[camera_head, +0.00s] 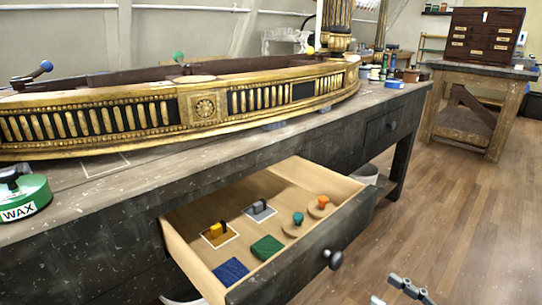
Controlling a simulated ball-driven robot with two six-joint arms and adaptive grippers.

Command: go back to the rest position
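Part of my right gripper (408,289) shows at the bottom edge, right of the open drawer and over the wood floor. Its grey finger parts are cut off by the frame, and I cannot tell whether it is open or shut. I see nothing held in the part that shows. My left gripper is not in view. The drawer (291,273) is pulled out from the dark workbench (110,225). In it lie a blue block, a green block, a yellow piece, a grey piece, and teal and orange knobbed pieces.
The gilt console piece (205,107) lies along the bench top. A green wax tin (25,199) stands at the left edge. The drawer's front and dark knob (333,259) jut out left of my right gripper. Open floor (450,215) lies to the right, before another bench (467,112).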

